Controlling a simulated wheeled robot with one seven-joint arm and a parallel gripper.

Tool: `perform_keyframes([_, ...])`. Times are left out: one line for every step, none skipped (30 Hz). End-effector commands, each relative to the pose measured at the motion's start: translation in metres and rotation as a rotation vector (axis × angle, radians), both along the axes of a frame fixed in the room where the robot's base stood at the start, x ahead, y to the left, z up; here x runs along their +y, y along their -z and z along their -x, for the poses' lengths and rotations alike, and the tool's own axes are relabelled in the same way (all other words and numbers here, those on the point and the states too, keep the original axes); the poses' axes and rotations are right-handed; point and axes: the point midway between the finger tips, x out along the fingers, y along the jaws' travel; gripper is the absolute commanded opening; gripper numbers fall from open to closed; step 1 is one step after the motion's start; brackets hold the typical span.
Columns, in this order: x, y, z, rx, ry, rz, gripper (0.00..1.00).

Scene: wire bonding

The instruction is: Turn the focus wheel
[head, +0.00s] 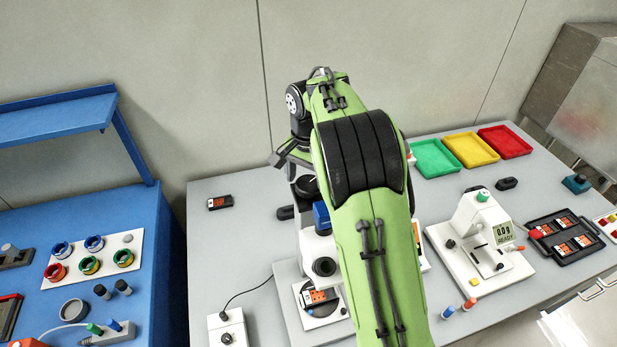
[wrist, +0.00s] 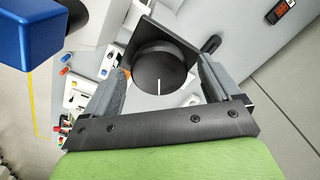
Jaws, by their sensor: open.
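The focus wheel (wrist: 160,70) is a round black knob with a white mark on its face, set in front of a dark square plate in the wrist view. My gripper (wrist: 161,78) is open, with one finger on each side of the wheel; I cannot tell whether either touches it. In the head view a black wheel (head: 307,187) shows on the white microscope-like machine (head: 318,245), just below my gripper (head: 284,157). My green arm hides much of this machine.
A blue block (wrist: 24,32) on the machine is close at the left in the wrist view. A small wired box (head: 227,328) stands at the front left. A white bonder with a display (head: 503,234), colored trays (head: 468,150) and a black tray (head: 565,240) are to the right.

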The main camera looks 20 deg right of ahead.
Motion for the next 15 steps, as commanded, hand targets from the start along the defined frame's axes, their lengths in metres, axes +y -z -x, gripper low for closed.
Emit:
perform_keyframes([0.0000, -0.0001, 0.0000, 0.000, 0.000, 0.000, 0.90])
perform_keyframes([0.0000, -0.0002, 0.0000, 0.000, 0.000, 0.000, 0.89])
perform_keyframes([0.0001, -0.0002, -0.0001, 0.000, 0.000, 0.000, 0.83])
perform_keyframes([0.0001, -0.0003, -0.0001, 0.000, 0.000, 0.000, 0.78])
perform_keyframes([0.0001, -0.0003, -0.0001, 0.000, 0.000, 0.000, 0.73])
perform_keyframes([0.0001, -0.0003, -0.0001, 0.000, 0.000, 0.000, 0.67])
perform_keyframes([0.0001, -0.0004, -0.0001, 0.000, 0.000, 0.000, 0.63])
perform_keyframes([0.0001, -0.0004, -0.0001, 0.000, 0.000, 0.000, 0.58])
perform_keyframes([0.0001, -0.0004, -0.0001, 0.000, 0.000, 0.000, 0.52])
perform_keyframes([0.0001, -0.0004, -0.0001, 0.000, 0.000, 0.000, 0.47])
perform_keyframes([0.0001, -0.0004, -0.0001, 0.000, 0.000, 0.000, 0.43])
perform_keyframes([0.0001, -0.0004, -0.0001, 0.000, 0.000, 0.000, 0.37])
perform_keyframes([0.0000, -0.0004, -0.0001, 0.000, 0.000, 0.000, 0.34])
perform_keyframes([0.0000, -0.0005, -0.0001, 0.000, 0.000, 0.000, 0.34])
perform_keyframes([0.0000, -0.0005, -0.0001, 0.000, -0.001, 0.000, 0.34])
